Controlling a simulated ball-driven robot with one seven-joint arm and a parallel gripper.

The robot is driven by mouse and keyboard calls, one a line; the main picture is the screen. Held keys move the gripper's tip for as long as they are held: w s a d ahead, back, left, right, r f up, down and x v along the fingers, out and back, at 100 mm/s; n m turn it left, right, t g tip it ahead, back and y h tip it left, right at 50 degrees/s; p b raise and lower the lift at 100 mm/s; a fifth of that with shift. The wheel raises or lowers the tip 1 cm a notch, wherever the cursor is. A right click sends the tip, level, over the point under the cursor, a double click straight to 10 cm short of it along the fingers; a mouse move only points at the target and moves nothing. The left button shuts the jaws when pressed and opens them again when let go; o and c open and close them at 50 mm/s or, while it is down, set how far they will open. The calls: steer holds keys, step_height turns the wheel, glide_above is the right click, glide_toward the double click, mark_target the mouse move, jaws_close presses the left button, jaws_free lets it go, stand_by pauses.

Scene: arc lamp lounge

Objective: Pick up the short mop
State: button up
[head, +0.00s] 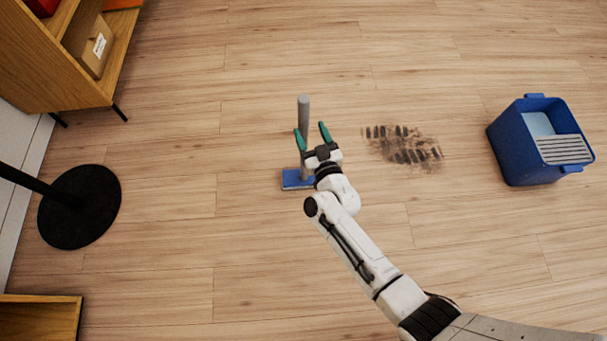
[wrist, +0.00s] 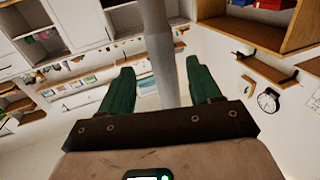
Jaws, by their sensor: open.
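The short mop stands upright on the floor, with a grey handle (head: 303,112) and a flat blue head (head: 292,180). My gripper (head: 312,135) is open, its two green fingers on either side of the handle as seen in the head view. In the wrist view the grey handle (wrist: 160,50) rises beyond and between the open fingers of my gripper (wrist: 158,88). I cannot tell whether a finger touches the handle. My gripper and wrist hide part of the lower handle and of the mop head.
A dark dirty patch (head: 404,146) marks the floor right of the mop. A blue bucket (head: 515,150) with a grey wringer stands farther right. A round black lamp base (head: 79,207) is at left. A wooden shelf unit (head: 40,70) stands at upper left.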

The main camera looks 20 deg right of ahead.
mark_target(306, 124)
steer(key=w+b, duration=0.1)
steer(key=w, duration=0.4)
steer(key=shift+r, duration=0.1)
steer(key=c, duration=0.9)
steer(key=shift+c, duration=0.6)
steer(key=shift+r, duration=0.25)
